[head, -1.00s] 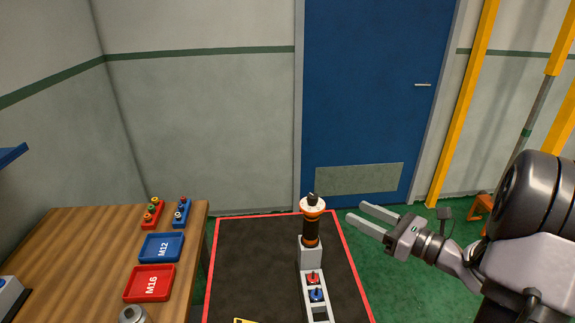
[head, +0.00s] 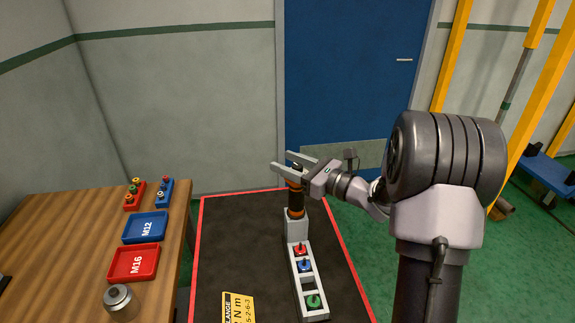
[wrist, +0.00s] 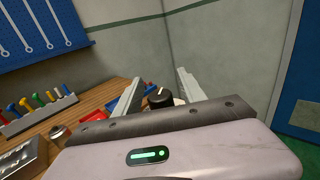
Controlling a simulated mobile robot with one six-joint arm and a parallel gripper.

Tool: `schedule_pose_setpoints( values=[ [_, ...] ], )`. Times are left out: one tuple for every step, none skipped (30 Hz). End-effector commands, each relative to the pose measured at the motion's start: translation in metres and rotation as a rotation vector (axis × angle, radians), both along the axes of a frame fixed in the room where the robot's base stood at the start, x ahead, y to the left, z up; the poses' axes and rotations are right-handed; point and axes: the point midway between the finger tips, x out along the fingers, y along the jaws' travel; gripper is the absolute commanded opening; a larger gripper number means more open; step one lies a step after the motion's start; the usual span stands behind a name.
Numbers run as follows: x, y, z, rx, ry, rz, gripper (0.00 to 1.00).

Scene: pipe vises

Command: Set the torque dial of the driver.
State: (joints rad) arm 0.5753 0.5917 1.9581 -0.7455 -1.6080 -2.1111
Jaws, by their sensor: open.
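The driver (head: 295,200), black with orange bands, stands upright in a grey holder (head: 297,228) on the black mat. My gripper (head: 281,161) is open at the height of the driver's top, with its two fingers on either side of the top end. In the wrist view the dark dial knob (wrist: 160,98) with a light mark shows between the two open fingers, nearer the right one. I cannot tell whether a finger touches it. The gripper body hides the lower part of the driver there, and in the head view the fingers partly cover the dial.
A yellow card (head: 238,308) lies on the red-edged mat (head: 240,240). The wooden table (head: 60,240) at left bears a blue M12 tray (head: 146,227), a red M16 tray (head: 134,262) and a metal cylinder (head: 121,300).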

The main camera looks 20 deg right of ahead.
Motion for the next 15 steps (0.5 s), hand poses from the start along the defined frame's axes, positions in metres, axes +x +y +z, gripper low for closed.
schedule_pose_setpoints(
  values=[
    [0.0008,0.0004,0.0,0.0,0.0,0.0,0.48],
    [0.001,0.0005,0.0001,0.0,0.0,0.0,0.48],
    [0.001,0.0004,0.0002,0.0,0.0,-0.001,0.48],
    [0.0009,0.0004,0.0003,0.0,0.0,-0.001,0.48],
    [0.0009,0.0003,0.0003,0.0,0.0,-0.001,0.48],
    [0.0008,0.0004,0.0003,0.0,0.0,-0.001,0.48],
    [0.0008,0.0003,0.0003,0.0,0.0,-0.001,0.46],
    [0.0007,0.0004,0.0003,0.0,0.0,-0.001,0.4],
    [0.0006,0.0003,0.0003,0.0,0.0,0.0,0.32],
    [0.0006,0.0003,0.0002,0.001,0.001,0.0,0.26],
    [0.0006,0.0003,0.0002,0.001,0.001,0.0,0.2],
    [0.0006,0.0003,0.0003,0.001,0.001,0.0,0.12],
    [0.0006,0.0003,0.0002,0.001,0.001,0.0,0.07],
    [0.0006,0.0002,0.0002,0.001,0.001,0.0,0.01],
    [0.0006,0.0002,0.0002,0.001,0.001,0.0,0.0]
  ],
)
